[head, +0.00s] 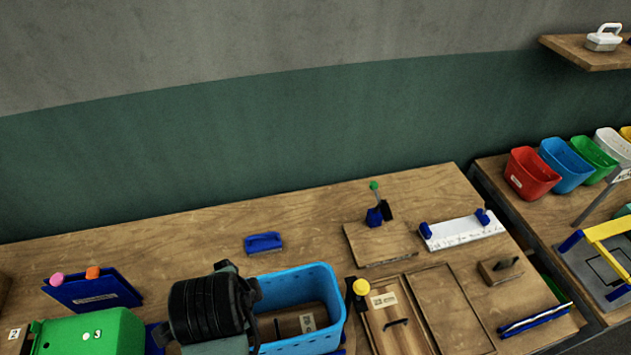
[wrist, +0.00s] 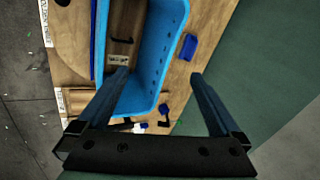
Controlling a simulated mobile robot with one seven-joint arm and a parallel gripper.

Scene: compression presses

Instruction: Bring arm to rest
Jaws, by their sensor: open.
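My gripper (wrist: 158,78) is open in the wrist view, with its two fingers wide apart and nothing between them. The blue basket (head: 335,295) is just right of my dark wrist in the head view, and my arm hides its left part. In the wrist view the basket (wrist: 172,50) lies beyond the fingers. I cannot tell from these views how high the fingers are above it.
A green box (head: 85,333) and a blue stand (head: 110,292) are on the left. A blue handled piece (head: 263,243) lies behind the basket. A wooden board with a lever (head: 380,245), a white strip (head: 462,232) and wooden trays (head: 455,305) fill the right. The back left tabletop (head: 170,230) is clear.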

